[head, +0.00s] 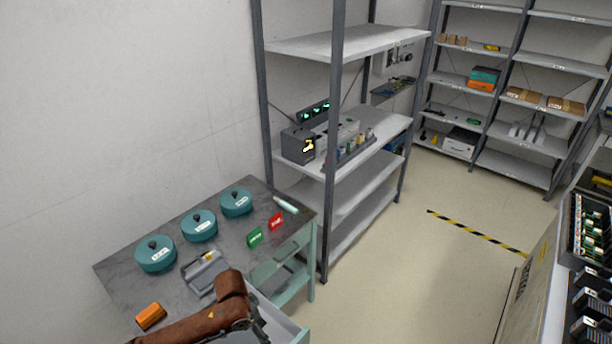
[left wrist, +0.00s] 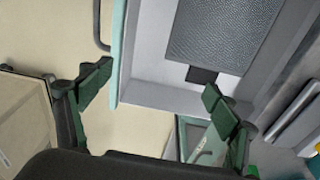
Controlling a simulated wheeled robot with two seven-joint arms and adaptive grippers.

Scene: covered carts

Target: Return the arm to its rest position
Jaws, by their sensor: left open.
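My left arm (head: 200,322), brown, comes in from the bottom left of the head view and bends over the front of the grey-topped table. Its hand points down beside an open drawer (head: 283,325), and its fingertips are hidden there. In the left wrist view my left gripper (left wrist: 158,98) is open, its green-padded fingers wide apart with nothing between them. The drawer also shows in the left wrist view (left wrist: 148,82), with a grey textured mat (left wrist: 225,35) and a small dark piece (left wrist: 201,75) inside. My right arm is not in view.
On the table (head: 125,268) stand three teal lidded pots (head: 198,226), a grey holder (head: 203,273), an orange block (head: 150,316), and green (head: 255,237) and red (head: 276,222) cards. A shelf rack (head: 330,150) stands behind.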

